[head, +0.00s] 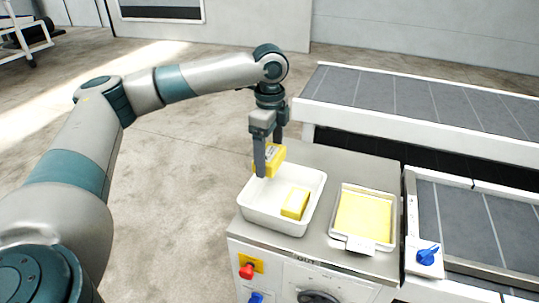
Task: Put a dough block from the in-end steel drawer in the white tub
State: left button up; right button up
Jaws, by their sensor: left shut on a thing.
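The white tub (259,216) stands on the steel top of the machine's cabinet. One yellow dough block (295,203) lies inside it, towards its right side. My left gripper (267,163) is above the tub's back left part, pointing down. It is shut on a second yellow dough block (275,154), which is tilted and partly hidden by the fingers. Whether this block touches the tub cannot be told. A steel drawer is not clearly in view. My right gripper is not in view.
A tray with a flat yellow sheet (363,217) sits right of the tub. Grey conveyor belts (430,105) with white side rails run at the right. A red knob (247,271) and a blue lever (427,256) stick out. Open floor lies to the left.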

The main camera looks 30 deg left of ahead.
pick_arm(q)
jog(key=shift+f+b, duration=0.8)
jog(key=shift+f, duration=2.7)
jog(key=o, duration=1.3)
jog(key=shift+o, duration=0.2)
notch_tip(320, 180, up, 16)
jog(key=b, duration=0.3)
jog(key=shift+f, duration=0.1)
jog(key=shift+r, duration=0.8)
